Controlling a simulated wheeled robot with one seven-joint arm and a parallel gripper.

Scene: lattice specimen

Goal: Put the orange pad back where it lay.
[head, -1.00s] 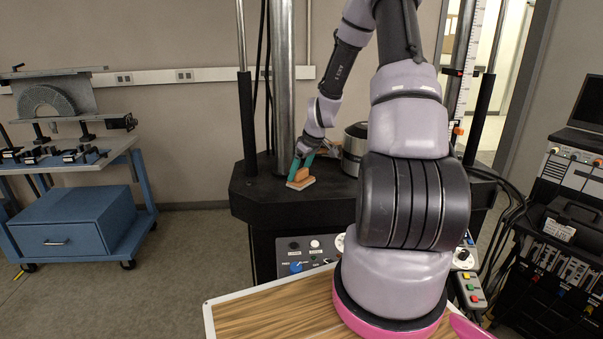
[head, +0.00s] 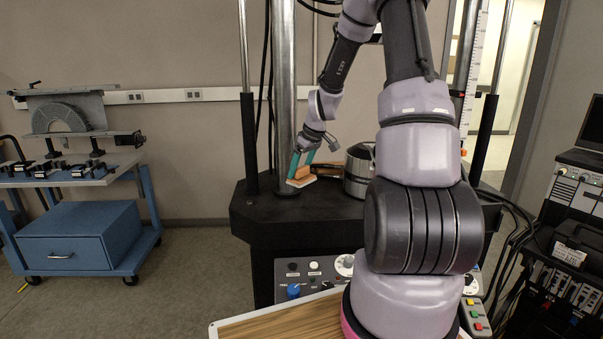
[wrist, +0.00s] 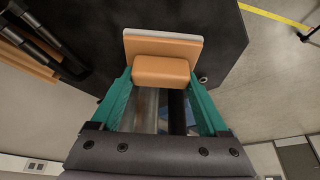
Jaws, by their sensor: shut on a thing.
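The orange pad (head: 301,178) shows in the head view over the black machine deck (head: 255,212), near the foot of the steel column. It has a raised orange block (wrist: 160,70) on a wider orange plate with a pale layer under it. My gripper (head: 303,165) is shut on the block, with a teal finger on each side. In the wrist view the gripper (wrist: 160,85) holds the pad in front of the dark deck. I cannot tell whether the pad touches the deck.
A silver cylinder (head: 358,170) stands on the deck right of the pad. The steel column (head: 284,90) rises close to it. Orange-brown strips (wrist: 30,62) lie at the left in the wrist view. A blue cart (head: 80,235) stands apart at the left.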

